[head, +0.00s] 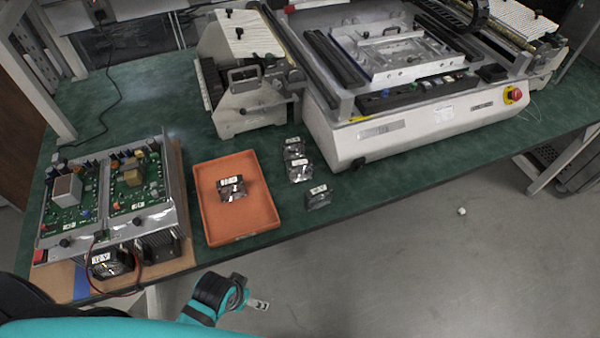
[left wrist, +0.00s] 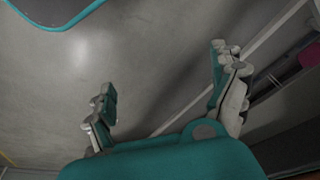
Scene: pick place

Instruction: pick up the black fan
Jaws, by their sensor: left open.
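Several small black fans with white labels are in the head view. One fan (head: 231,188) lies in an orange tray (head: 207,222). Three fans stand on the green table right of the tray: a back one (head: 293,149), a middle one (head: 299,171) and a front one (head: 318,197). Another fan (head: 108,262) is at the front of the circuit-board unit. My left gripper (head: 258,303) is below the table's front edge, apart from all fans. In the left wrist view its fingers (left wrist: 163,75) are spread and empty above grey floor. My right gripper is not in view.
The circuit-board unit (head: 112,195) sits on the left of the green table (head: 165,110). A large white machine (head: 420,115) with a red button fills the right, and a smaller white device (head: 240,70) stands beside it. Floor in front is mostly clear.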

